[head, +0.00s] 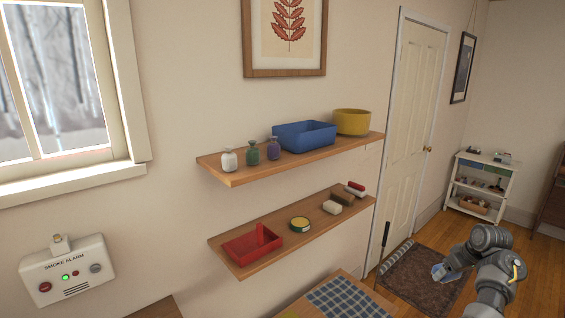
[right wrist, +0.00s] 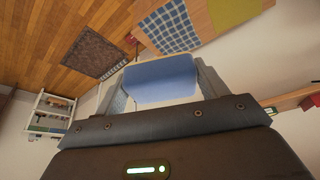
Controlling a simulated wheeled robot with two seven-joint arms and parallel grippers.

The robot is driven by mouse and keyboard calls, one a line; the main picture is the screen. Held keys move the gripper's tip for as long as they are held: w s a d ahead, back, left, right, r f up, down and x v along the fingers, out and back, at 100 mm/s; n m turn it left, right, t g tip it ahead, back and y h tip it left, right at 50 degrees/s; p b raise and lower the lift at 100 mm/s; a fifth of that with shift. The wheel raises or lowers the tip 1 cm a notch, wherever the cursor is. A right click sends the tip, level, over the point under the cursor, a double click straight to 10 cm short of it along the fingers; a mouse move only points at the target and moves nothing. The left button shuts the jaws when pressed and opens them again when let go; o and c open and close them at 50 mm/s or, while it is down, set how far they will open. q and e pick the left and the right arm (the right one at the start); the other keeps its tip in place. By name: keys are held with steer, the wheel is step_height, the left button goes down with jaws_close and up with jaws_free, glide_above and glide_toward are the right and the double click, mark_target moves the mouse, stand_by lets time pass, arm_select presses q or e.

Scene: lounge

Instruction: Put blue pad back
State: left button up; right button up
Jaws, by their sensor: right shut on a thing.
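My right gripper (head: 441,272) hangs in the air at the lower right of the head view, over the floor near the dark rug. In the right wrist view the blue pad (right wrist: 162,82) spans the space between the two grey fingers. A blue bin (head: 305,136) stands on the upper shelf (head: 240,174), well to the left of the gripper. My left gripper is not in view.
Small bottles and a yellow bowl (head: 352,122) flank the bin. The lower shelf (head: 283,249) holds a red tray (head: 253,246), a round tin (head: 300,224) and several blocks. A checked cloth (head: 347,299) lies on a table below. A smoke alarm (head: 68,271) is at lower left.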

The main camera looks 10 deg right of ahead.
steer(key=w+a+m, duration=0.1)
steer(key=w+a, duration=0.2)
steer(key=a, duration=0.4)
steer(key=w+a+f+m+h, duration=0.1)
steer(key=w+a, duration=0.2)
steer(key=a, duration=0.3)
steer(key=w+a+m, duration=0.1)
steer(key=w+a, duration=0.2)
steer(key=a, duration=0.4)
steer(key=s+a+r+n+y, duration=0.1)
steer(key=s+a+r+n, duration=0.25)
steer(key=a, duration=0.45)
steer(key=s+a+r+n+y, duration=0.15)
steer(key=a+r, duration=0.25)
steer(key=a, duration=0.4)
steer(key=s+a+r+n, duration=0.3)
steer(key=a+r, duration=0.1)
steer(key=a, duration=0.4)
steer(key=s+d+f+n+g+y, duration=0.2)
steer(key=s+n, duration=0.3)
steer(key=s, duration=0.9)
step_height(320, 180, down, 14)
steer(key=b, duration=1.4)
steer(key=shift+f, duration=0.25)
